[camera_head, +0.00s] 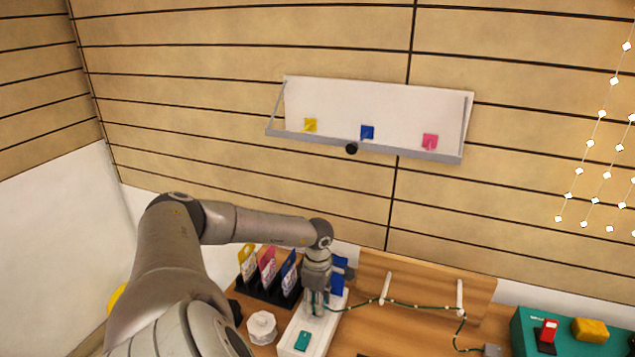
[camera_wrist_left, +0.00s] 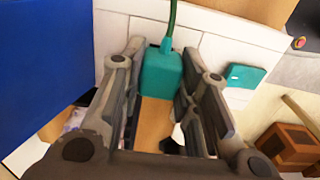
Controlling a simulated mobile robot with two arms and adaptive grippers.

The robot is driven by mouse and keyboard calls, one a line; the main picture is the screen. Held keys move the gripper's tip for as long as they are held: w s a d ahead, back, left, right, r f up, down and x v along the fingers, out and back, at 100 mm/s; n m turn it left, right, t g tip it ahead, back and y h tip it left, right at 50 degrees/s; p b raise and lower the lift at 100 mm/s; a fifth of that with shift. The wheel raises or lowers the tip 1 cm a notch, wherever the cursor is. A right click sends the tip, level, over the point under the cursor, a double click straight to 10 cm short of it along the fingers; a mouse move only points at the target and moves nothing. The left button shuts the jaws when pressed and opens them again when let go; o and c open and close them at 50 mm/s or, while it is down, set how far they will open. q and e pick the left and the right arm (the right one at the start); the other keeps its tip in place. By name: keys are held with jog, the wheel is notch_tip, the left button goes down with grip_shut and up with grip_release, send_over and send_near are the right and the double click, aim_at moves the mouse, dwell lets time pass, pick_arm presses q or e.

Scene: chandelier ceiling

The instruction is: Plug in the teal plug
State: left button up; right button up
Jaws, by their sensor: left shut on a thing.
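The teal plug (camera_wrist_left: 160,73) is a boxy piece between the fingers of my left gripper (camera_wrist_left: 163,62) in the left wrist view. A green cord (camera_wrist_left: 172,22) runs from it. The gripper is shut on the plug. Whether the plug touches the strip or sits in a socket cannot be told. My right gripper is out of view.
A black rack (camera_head: 267,290) with yellow, pink and blue cards stands left of the strip. The cord hangs over two white pegs (camera_head: 386,287) at the right. A teal box (camera_head: 563,347) stands far right.

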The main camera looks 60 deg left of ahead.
pick_arm(q)
jog(key=shift+f+b, duration=0.5)
jog(key=shift+f, duration=0.15)
dwell(0.4)
jog(key=o, duration=1)
jog(key=o, duration=0.4)
jog(key=shift+r, duration=0.1)
jog(key=shift+r+p, duration=2.65)
jog(key=shift+r, duration=1.05)
